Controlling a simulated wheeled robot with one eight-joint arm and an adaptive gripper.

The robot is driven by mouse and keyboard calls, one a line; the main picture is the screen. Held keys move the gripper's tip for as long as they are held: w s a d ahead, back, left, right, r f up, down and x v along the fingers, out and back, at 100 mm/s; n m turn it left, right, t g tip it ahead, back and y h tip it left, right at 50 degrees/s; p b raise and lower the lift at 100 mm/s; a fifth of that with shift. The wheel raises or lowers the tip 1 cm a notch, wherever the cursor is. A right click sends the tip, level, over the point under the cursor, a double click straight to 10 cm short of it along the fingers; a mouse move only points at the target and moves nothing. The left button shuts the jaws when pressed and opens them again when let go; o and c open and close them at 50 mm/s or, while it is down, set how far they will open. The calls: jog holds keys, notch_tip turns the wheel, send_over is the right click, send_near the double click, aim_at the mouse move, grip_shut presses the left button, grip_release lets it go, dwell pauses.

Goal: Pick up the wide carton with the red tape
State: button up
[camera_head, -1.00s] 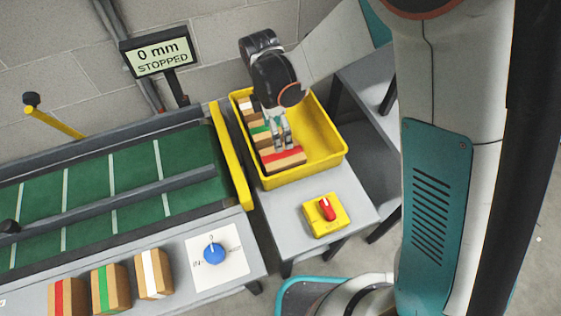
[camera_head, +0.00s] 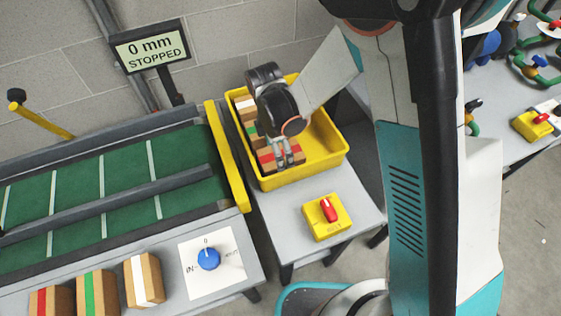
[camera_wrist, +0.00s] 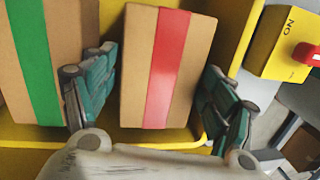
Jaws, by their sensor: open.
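The carton with red tape (camera_wrist: 160,75) is brown with a red stripe and sits in the yellow crate. In the wrist view it stands between the two teal fingers of my gripper (camera_wrist: 158,68), one on each side. The fingers are open, with a small gap showing at the right; whether the left one touches I cannot tell. In the head view my gripper (camera_head: 285,158) is down at the same carton (camera_head: 267,157) at the crate's near end, partly hiding it. Another carton with red tape (camera_head: 50,301) stands on the bench at lower left.
A green-taped carton (camera_wrist: 35,60) stands close left of the fingers. The yellow crate (camera_head: 322,165) has free floor at its right. A yellow box with a red knob (camera_head: 328,215) stands in front. Green- and white-taped cartons (camera_head: 143,280) stand by the blue knob (camera_head: 208,258).

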jog(key=shift+c, duration=0.6)
jog(key=c, duration=0.9)
jog(key=shift+c, duration=0.2)
